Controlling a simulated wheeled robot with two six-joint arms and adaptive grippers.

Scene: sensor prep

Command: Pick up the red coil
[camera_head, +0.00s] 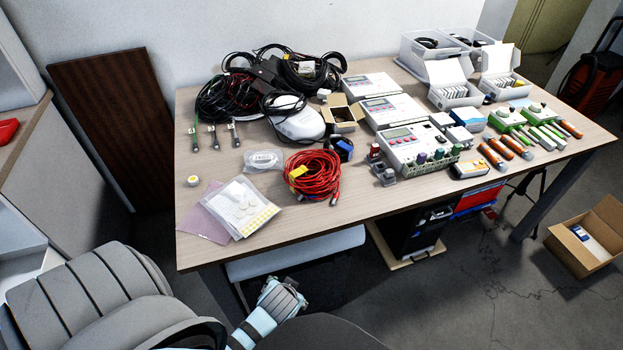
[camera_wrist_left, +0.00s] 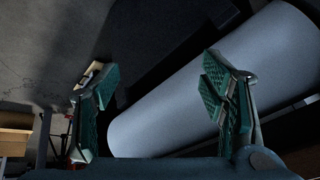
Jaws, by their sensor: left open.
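The red coil (camera_head: 313,176) is a loose bundle of red cable with a yellow tag, lying near the front edge of the table in the head view. My left gripper (camera_wrist_left: 162,92) is open and empty in the left wrist view, its green-padded fingers apart. In the head view, an arm end that appears to be my left (camera_head: 281,298) is low in front of the table, below and apart from the coil; its fingers are not clear there. The coil does not show in the left wrist view. My right gripper is not in view.
The wooden table (camera_head: 340,212) has its front edge between the arm and the coil. A pale rounded surface (camera_wrist_left: 205,90) fills much of the wrist view.

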